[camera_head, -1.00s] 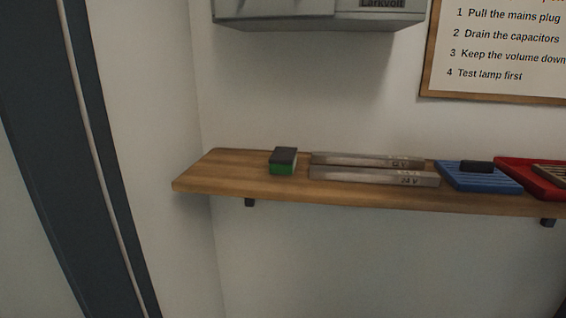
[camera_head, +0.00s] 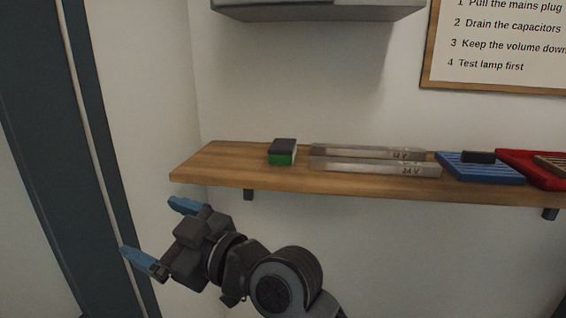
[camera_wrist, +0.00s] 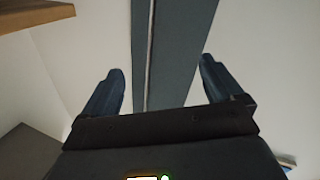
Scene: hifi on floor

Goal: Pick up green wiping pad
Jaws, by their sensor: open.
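The green wiping pad (camera_head: 281,158), a small block with a dark top, sits on the wooden shelf (camera_head: 225,172) towards its left end. My gripper (camera_head: 152,227) is in the head view below and left of the shelf, its two blue fingers spread apart with nothing between them. It is well apart from the pad. In the wrist view my gripper (camera_wrist: 160,85) also shows open and empty, facing the dark door frame. The pad does not show in the wrist view.
Right of the pad stand clear trays (camera_head: 370,168) marked 12 V and 24 V, a blue tray (camera_head: 482,172) with a dark block, and a red tray (camera_head: 535,170). A grey cabinet (camera_head: 315,10) hangs above. The shelf's left end is bare.

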